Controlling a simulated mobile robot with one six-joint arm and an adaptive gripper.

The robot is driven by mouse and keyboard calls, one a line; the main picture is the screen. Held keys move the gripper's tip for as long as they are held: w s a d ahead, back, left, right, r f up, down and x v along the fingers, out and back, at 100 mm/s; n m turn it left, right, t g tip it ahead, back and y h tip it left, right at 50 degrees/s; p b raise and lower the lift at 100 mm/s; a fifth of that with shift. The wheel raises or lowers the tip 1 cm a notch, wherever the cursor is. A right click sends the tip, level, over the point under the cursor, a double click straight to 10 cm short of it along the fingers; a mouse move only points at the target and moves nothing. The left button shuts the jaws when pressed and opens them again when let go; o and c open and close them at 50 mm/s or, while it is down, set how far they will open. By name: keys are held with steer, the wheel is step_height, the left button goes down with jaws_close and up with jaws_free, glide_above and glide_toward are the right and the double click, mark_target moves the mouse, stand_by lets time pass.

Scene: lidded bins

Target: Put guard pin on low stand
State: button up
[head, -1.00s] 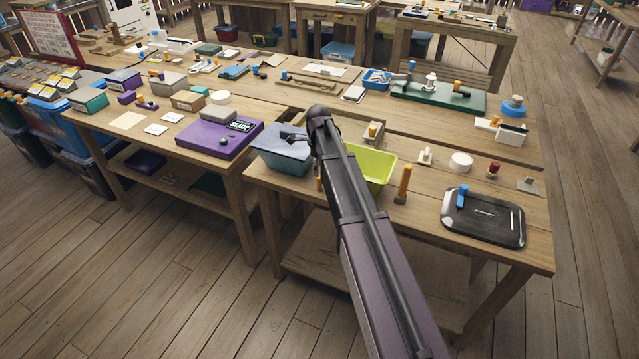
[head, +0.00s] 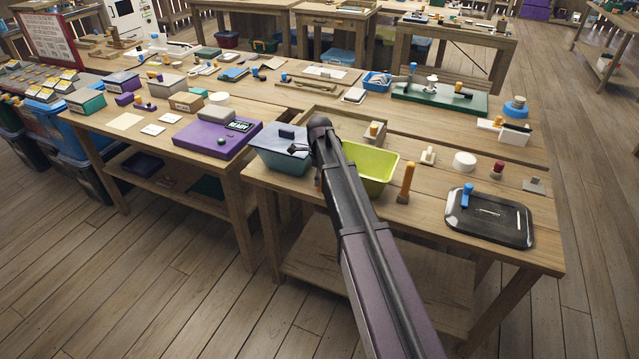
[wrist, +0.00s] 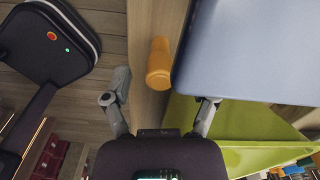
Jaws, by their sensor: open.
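An orange pin (wrist: 158,62) shows in the wrist view at the table's front edge, beside a blue-grey lid. In the head view an orange pin (head: 318,176) is mostly hidden behind my arm, between the bins. My gripper (wrist: 163,92) is open and empty, its fingers apart on either side of the pin's near end; I cannot tell its height above the pin. In the head view my gripper (head: 300,150) is over the teal bin's right side. A taller orange post (head: 406,180) stands right of the green bin. I cannot tell which thing is the low stand.
A teal bin (head: 278,160) with a blue-grey lid (head: 290,134) and an open yellow-green bin (head: 376,172) stand close by. A black tray (head: 490,222) with a blue handle lies at right. A white disc (head: 464,161) and small blocks stand behind.

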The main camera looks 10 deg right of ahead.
stand_by(0.3)
jaws_close()
steer(key=shift+r, duration=0.15)
stand_by(0.3)
step_height(320, 180, up, 18)
steer(key=p, duration=1.8)
